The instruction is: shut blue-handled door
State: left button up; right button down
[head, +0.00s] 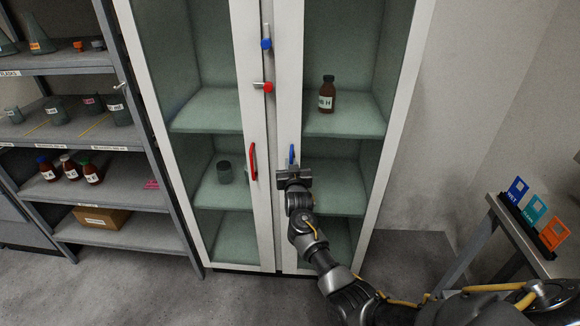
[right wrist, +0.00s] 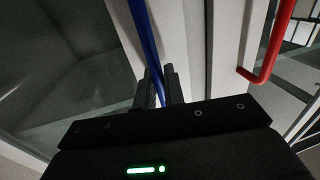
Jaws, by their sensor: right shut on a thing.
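The tall cabinet has two glass doors with white frames. The blue handle (head: 291,152) is on the right door's frame (head: 288,110); the red handle (head: 253,161) is on the left door's frame (head: 247,80). My right gripper (head: 293,172) is at the blue handle, its fingers shut around the lower part of the bar. In the right wrist view the blue bar (right wrist: 143,35) runs down between the two fingers (right wrist: 164,85). The blue-handled door looks close to the left door; I cannot tell if a small gap remains. My left gripper is out of view.
Red (head: 263,86) and blue (head: 266,44) latch knobs sit higher on the door frames. A brown bottle (head: 327,95) stands on a cabinet shelf. A grey shelf rack (head: 150,165) is at left; a small table with coloured cards (head: 520,190) is at right.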

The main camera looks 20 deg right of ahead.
jog(key=c, duration=1.8)
grip_release()
jog(key=shift+w+d+r, duration=0.1)
jog(key=shift+w+r, duration=0.1)
jog(key=shift+r, duration=0.1)
jog(key=shift+o, duration=1)
jog(key=shift+w+f, duration=0.25)
jog(key=shift+f, duration=0.1)
jog(key=shift+s+r, duration=0.1)
jog(key=shift+s, duration=0.35)
jog(key=b+v, duration=0.1)
jog(key=v, duration=0.9)
jog(key=shift+w, duration=0.1)
